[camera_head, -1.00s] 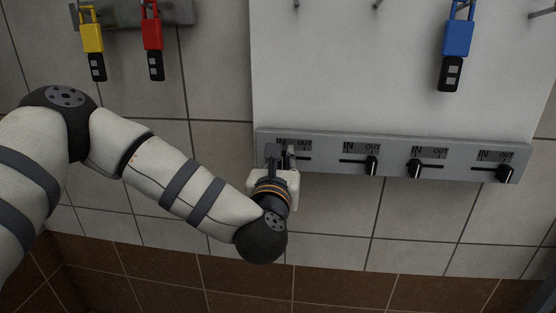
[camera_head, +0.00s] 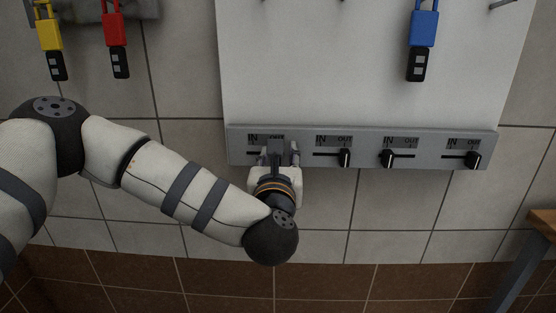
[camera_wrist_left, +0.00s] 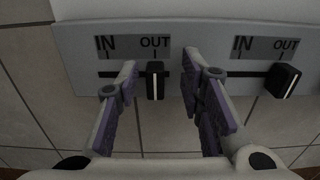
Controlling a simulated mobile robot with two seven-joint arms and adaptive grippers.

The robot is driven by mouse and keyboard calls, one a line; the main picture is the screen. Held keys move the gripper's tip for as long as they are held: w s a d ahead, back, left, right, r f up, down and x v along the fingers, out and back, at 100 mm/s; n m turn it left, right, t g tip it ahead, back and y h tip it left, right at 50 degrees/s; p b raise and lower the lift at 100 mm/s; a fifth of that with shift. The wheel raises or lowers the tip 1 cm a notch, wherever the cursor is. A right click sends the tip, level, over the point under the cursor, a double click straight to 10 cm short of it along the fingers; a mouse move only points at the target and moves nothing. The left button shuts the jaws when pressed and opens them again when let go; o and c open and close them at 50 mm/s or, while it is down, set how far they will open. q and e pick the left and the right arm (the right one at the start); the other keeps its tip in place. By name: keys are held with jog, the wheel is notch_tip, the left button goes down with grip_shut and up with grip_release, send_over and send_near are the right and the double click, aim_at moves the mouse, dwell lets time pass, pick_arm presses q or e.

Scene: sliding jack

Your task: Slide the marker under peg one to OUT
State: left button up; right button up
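The first marker (camera_wrist_left: 155,80), a black block with a white line, stands in its slot under the word OUT in the left wrist view. My left gripper (camera_wrist_left: 157,92) is open, one finger on each side of the marker, with a gap visible on both sides. In the head view the left gripper (camera_head: 279,155) is in front of the leftmost slot of the grey rail (camera_head: 300,136) and hides most of that slot. The IN label of this slot is to the left of the fingers. My right gripper is not in view.
The second marker (camera_head: 345,158) is under OUT, the third (camera_head: 387,160) under IN, the fourth (camera_head: 473,160) under OUT. A blue padlock (camera_head: 423,30) hangs on the white board. Yellow (camera_head: 48,35) and red (camera_head: 115,30) padlocks hang at the upper left. A table (camera_head: 541,222) is at right.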

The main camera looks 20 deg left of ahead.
pick_arm(q)
jog(key=v, duration=1.2)
jog(key=shift+w, duration=0.1)
